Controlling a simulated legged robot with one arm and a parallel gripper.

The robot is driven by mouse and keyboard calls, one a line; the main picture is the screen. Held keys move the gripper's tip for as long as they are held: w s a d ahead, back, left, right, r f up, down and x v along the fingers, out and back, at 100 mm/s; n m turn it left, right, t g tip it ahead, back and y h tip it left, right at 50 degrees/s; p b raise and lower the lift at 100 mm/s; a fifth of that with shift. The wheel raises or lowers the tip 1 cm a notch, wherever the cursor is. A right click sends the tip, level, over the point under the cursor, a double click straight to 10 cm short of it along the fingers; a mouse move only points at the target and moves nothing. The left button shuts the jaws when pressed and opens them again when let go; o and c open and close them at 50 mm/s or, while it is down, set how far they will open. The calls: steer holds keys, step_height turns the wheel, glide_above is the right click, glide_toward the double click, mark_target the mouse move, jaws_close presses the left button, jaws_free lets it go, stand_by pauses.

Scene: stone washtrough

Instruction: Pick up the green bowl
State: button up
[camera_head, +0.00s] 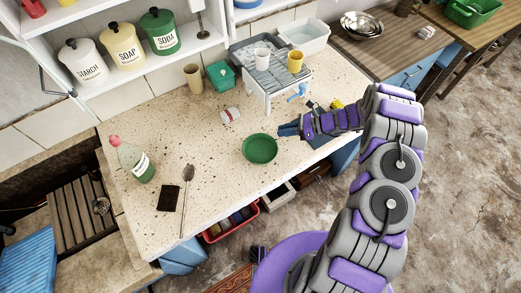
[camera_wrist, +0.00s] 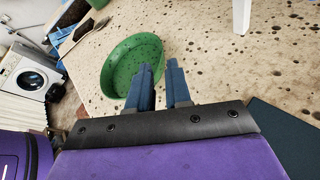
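The green bowl (camera_head: 260,149) sits upright and empty on the speckled stone counter (camera_head: 215,140). It also shows in the wrist view (camera_wrist: 125,58), where its right rim lies behind my fingers. My gripper (camera_head: 280,131) is at the bowl's upper right edge in the head view. In the wrist view my gripper (camera_wrist: 160,68) has its two blue fingers apart with a narrow gap and nothing held. The left finger overlaps the bowl's right side, and the right finger appears just outside the rim. I cannot tell the height of the fingertips above the counter or rim.
A small white stand (camera_head: 276,78) holding a white cup and a yellow cup (camera_head: 295,62) is behind my gripper. A fallen white can (camera_head: 229,114) is behind the bowl.

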mark_target(260, 150)
steer(key=shift+b+x, duration=0.5)
steer(key=shift+x, duration=3.9)
jaws_close()
